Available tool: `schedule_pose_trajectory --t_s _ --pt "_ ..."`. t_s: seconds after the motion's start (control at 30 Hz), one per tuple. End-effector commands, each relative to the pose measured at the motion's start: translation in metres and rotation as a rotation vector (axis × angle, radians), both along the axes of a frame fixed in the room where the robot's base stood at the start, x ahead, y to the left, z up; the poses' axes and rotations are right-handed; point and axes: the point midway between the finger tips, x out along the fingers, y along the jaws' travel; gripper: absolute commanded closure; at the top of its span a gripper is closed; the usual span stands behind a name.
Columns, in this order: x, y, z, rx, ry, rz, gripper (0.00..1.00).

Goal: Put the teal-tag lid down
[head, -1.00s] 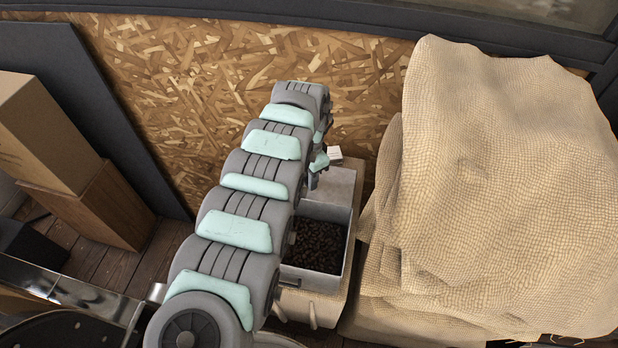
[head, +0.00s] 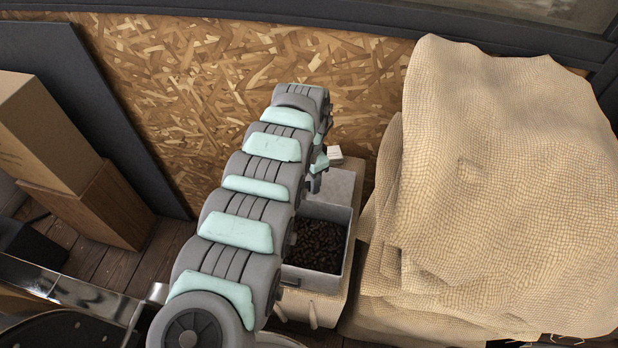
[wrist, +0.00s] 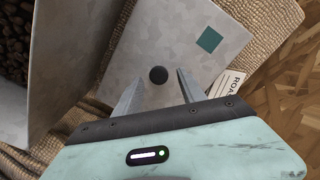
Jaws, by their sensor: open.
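The lid (wrist: 180,45) is a flat grey metal plate with a teal square tag (wrist: 209,40) and a round black knob (wrist: 158,75). In the wrist view it lies on burlap. My gripper (wrist: 161,71) is open, with one finger on each side of the knob; I cannot tell whether either touches it. In the head view the lid (head: 338,184) shows behind the bin of beans, partly hidden by my arm.
An open metal bin (head: 347,243) holds dark beans; its wall (wrist: 75,50) stands left of the lid in the wrist view. A large burlap heap (head: 500,180) rises to the right. A chipboard wall (head: 230,80) is behind.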

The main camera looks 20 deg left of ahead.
Motion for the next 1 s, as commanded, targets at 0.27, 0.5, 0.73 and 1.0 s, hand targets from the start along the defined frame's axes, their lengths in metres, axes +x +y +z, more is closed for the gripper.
schedule_pose_trajectory --t_s 0.27,0.5,0.73,1.0 --pt "0.002 0.002 0.042 0.004 -0.005 0.001 0.52" --pt "0.001 0.001 0.093 0.004 -0.004 0.000 0.52" --pt "0.001 0.000 0.118 0.001 -0.003 0.000 0.52" --pt "0.001 0.000 0.122 -0.001 -0.001 0.000 0.52"
